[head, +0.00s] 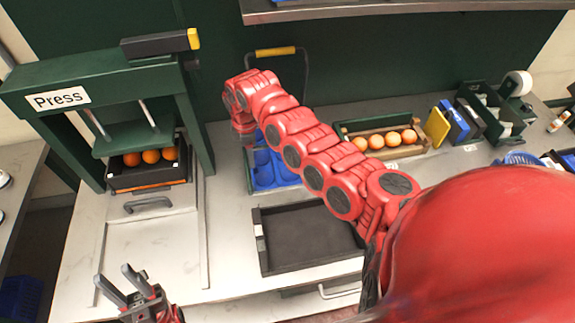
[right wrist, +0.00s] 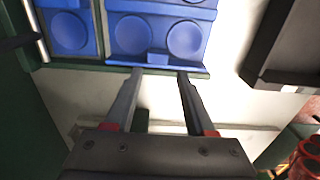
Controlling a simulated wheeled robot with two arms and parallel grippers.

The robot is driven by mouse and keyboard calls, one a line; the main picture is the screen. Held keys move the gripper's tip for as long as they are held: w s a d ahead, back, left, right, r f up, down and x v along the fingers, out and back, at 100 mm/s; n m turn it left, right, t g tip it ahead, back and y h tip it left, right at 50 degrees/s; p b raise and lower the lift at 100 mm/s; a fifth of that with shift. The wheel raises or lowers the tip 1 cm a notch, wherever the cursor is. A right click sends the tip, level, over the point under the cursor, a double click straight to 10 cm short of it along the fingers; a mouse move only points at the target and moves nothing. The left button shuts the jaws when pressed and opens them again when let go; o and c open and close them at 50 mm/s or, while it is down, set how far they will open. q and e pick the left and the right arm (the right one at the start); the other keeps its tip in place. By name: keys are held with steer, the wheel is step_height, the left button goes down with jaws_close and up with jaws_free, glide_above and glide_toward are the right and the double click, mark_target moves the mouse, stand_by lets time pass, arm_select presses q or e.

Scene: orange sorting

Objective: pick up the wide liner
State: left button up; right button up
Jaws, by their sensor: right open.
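Blue liners with round cups lie in a green-edged rack (head: 249,184) behind the black tray. In the right wrist view, a wider blue liner (right wrist: 158,37) with several cups fills the upper middle, and a narrower blue piece (right wrist: 70,32) lies to its left. My right gripper (right wrist: 160,72) is open and empty, its fingertips at the wide liner's near edge, one on each side of a small raised tab. I cannot tell whether they touch it. In the head view, my right arm hides that gripper and part of the liners (head: 264,170). My left gripper (head: 112,273) is open and empty at the lower left.
A black tray (head: 262,258) lies in front of the rack. A green press (head: 100,75) with oranges in a black box (head: 125,180) stands at left. A crate of oranges (head: 420,150) and blue and yellow boxes (head: 437,127) stand at right. The counter's left front is clear.

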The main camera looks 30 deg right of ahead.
mark_target(270, 172)
steer(key=f+b, duration=0.1)
steer(key=f, duration=0.2)
steer(key=d+f+b, duration=0.1)
steer(key=f, duration=0.1)
steer(key=shift+w+f+b, duration=0.1)
steer(key=shift+f+b, duration=0.2)
steer(key=shift+r, duration=0.15)
jaws_close()
